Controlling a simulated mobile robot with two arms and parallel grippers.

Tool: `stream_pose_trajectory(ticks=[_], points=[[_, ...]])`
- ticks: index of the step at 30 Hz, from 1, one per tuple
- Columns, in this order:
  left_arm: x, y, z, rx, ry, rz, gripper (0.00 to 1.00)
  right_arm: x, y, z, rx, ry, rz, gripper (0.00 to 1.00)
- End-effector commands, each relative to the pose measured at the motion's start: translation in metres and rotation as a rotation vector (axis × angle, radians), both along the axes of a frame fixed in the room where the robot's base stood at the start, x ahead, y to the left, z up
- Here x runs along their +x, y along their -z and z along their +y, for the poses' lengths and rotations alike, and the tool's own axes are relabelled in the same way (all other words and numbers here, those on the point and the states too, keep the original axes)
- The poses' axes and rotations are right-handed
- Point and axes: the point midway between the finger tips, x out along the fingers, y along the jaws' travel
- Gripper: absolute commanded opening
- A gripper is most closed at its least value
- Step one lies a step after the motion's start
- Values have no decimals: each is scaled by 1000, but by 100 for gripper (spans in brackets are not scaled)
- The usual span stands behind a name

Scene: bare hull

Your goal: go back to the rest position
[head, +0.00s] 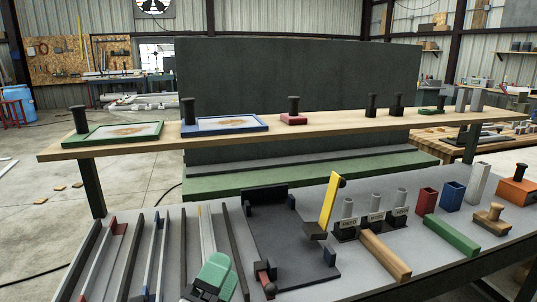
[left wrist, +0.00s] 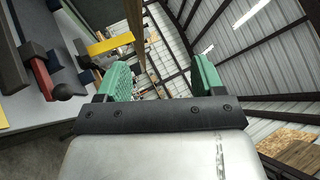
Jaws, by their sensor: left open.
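My left gripper (head: 214,277) shows at the bottom middle of the head view, with green fingers, above the front edge of the grey workbench (head: 345,290). In the left wrist view my left gripper (left wrist: 162,78) has its two green fingers spread apart, with nothing between them. It is tilted, with the workshop wall and roof behind the fingers. My right gripper is not in either view.
Long rails (head: 155,255) lie left on the bench. A black fixture plate (head: 290,245) with a red-handled clamp (head: 265,278) is close by the left gripper. Blocks, including a green one (head: 452,235), stand right. A wooden shelf (head: 340,128) runs behind.

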Motion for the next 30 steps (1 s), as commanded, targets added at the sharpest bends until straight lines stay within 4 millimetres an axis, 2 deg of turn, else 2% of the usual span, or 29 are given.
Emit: stream_pose_trajectory(ticks=[1,3,5,6,9,12,15,23,24,30], points=[[0,32,25,-165,-61,206,68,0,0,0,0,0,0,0],[-6,76,56,-381,-153,469,68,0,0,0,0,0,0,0],[-19,114,77,-547,-236,671,68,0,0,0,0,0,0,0],[-31,138,89,-647,-293,795,68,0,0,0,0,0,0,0],[-67,186,108,-847,-428,1046,68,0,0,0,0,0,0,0],[-102,219,118,-989,-545,1231,68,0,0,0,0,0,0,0],[-136,242,124,-1097,-651,1378,68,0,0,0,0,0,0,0],[-217,275,130,-1295,-914,1672,68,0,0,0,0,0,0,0],[-221,281,130,-1306,-938,1695,68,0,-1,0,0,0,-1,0],[-205,330,128,-1288,-948,1705,68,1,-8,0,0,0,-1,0]])
